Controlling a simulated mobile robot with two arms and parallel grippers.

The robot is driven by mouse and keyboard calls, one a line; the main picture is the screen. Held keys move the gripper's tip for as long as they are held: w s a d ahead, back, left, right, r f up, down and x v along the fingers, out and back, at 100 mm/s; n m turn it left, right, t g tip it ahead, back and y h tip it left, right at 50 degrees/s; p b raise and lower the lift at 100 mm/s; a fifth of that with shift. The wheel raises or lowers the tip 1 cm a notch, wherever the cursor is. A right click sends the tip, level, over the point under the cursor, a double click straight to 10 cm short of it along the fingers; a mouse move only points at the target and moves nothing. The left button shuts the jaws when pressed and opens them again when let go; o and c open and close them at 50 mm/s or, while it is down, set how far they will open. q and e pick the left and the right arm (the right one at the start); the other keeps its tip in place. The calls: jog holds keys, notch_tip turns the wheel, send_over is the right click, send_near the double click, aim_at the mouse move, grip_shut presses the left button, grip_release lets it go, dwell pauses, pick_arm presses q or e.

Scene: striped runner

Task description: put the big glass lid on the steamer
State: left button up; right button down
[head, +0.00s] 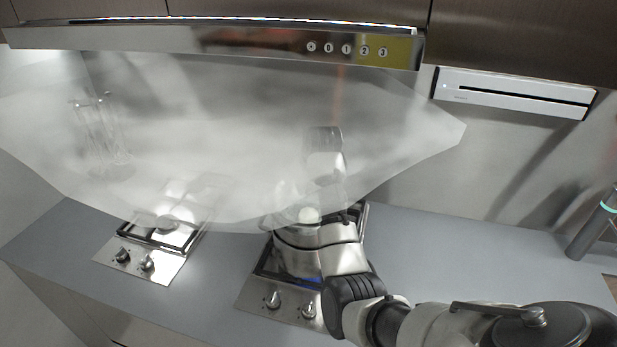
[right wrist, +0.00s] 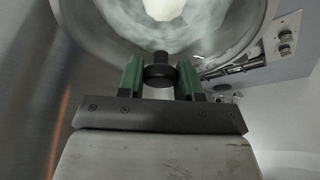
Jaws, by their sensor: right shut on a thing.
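The big glass lid (right wrist: 237,38) fills the upper part of the right wrist view, clear and round with a dark knob (right wrist: 160,72). My right gripper (right wrist: 160,80) has its green fingers on either side of this knob and is shut on it. A pale whitish thing (right wrist: 163,8) shows through the glass. In the head view my right arm reaches over the right hob, and its far part is blurred behind the hood's glass. I cannot make out the steamer clearly, or whether the lid touches it. My left gripper is out of view.
The hood's wide glass canopy (head: 230,120) hangs over both hobs. The left hob (head: 140,262) and right hob (head: 262,296) have front knobs. Clear glassware (head: 100,135) shows through the canopy at left.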

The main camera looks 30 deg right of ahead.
jog(key=shift+s+a+f, duration=0.1)
jog(key=shift+s+f, duration=0.15)
jog(key=shift+f, duration=0.1)
jog(key=c, duration=1.9)
grip_release()
jog(key=shift+f, duration=0.1)
jog(key=shift+o, duration=0.2)
jog(key=shift+f, duration=0.1)
jog(key=shift+s+f, duration=0.2)
jog(key=o, duration=1.2)
jog(key=shift+c, duration=0.2)
jog(key=o, duration=0.4)
jog(key=shift+o, duration=0.2)
jog(key=shift+r, duration=0.1)
